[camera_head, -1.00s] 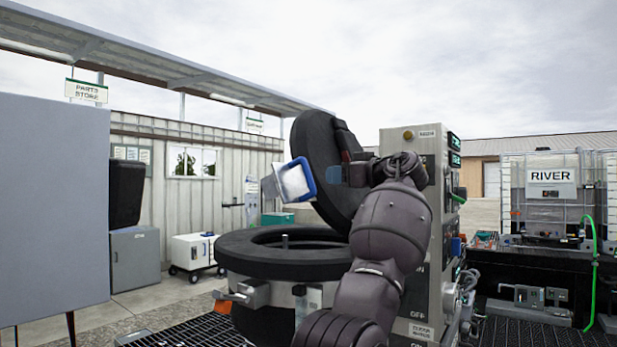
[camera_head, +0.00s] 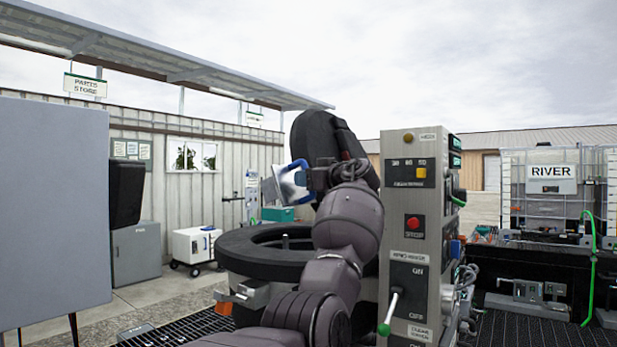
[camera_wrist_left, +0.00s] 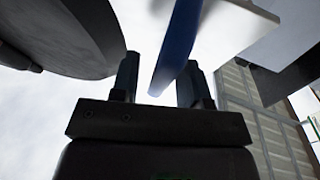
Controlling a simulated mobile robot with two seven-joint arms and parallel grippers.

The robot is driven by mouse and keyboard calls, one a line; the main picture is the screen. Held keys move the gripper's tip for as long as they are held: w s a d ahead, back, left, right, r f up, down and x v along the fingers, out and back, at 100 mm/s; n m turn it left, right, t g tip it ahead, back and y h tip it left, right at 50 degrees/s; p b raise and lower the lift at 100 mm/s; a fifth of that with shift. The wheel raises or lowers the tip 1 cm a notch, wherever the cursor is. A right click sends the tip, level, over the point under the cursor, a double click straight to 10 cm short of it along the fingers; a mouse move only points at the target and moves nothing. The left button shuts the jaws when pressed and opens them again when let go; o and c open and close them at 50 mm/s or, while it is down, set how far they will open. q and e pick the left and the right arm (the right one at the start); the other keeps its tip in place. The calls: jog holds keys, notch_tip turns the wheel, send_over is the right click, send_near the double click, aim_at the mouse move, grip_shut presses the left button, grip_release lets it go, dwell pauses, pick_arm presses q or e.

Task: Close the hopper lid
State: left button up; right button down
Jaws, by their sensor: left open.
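The hopper (camera_head: 235,255) has a thick black ring rim around its round opening. Its black lid (camera_head: 312,132) stands raised, tilted upright behind the opening. A pale bracket with a blue handle (camera_head: 304,168) sticks out from the lid's left side. My left gripper (camera_wrist_left: 160,82) is open, with the blue handle (camera_wrist_left: 178,45) between its two fingers in the left wrist view; I cannot tell whether it touches either finger. The lid's dark edge (camera_wrist_left: 75,35) lies close to the left finger. In the head view my arm hides part of lid and rim. My right gripper is not in view.
A grey control panel (camera_head: 408,260) with buttons and a green-tipped lever (camera_head: 388,315) stands just right of my arm. A grey board (camera_head: 50,200) stands at the left. A white wheeled box (camera_head: 194,246) is behind the hopper on open paving.

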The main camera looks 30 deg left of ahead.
pick_arm(q)
jog(key=shift+c, duration=0.4)
grip_shut()
jog(key=shift+a, duration=0.1)
